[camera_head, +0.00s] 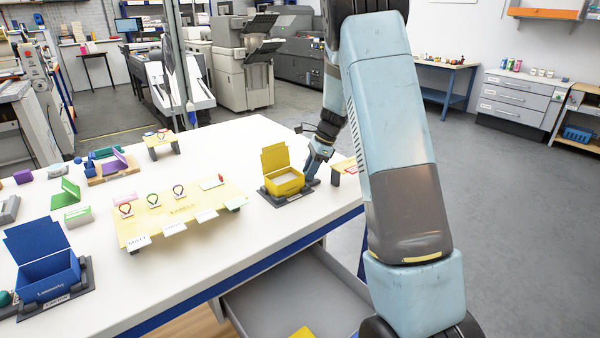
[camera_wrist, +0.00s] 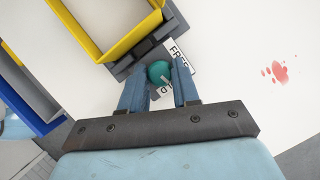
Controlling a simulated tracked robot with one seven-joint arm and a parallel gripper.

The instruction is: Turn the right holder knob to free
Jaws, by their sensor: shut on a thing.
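The right holder (camera_wrist: 128,62) is a dark grey base holding an open yellow box (camera_wrist: 105,42). Its knob (camera_wrist: 159,71) is a round teal piece with a pale pointer mark, at the holder's near edge. My gripper (camera_wrist: 160,85) has its two blue fingers shut on the knob from both sides. A white label reading "FREE" (camera_wrist: 180,54) lies beside the knob, partly behind the right finger; a second label below is mostly hidden. In the head view the yellow box (camera_head: 284,180) stands with its lid up at the table's right edge, and my gripper reaches its right side.
A blue box (camera_head: 48,279) sits in another holder at the left. A pale yellow board (camera_head: 150,222) with small loops and cards lies between them. An open drawer (camera_head: 295,300) is below the table's front edge. Red spots (camera_wrist: 279,71) mark the white tabletop.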

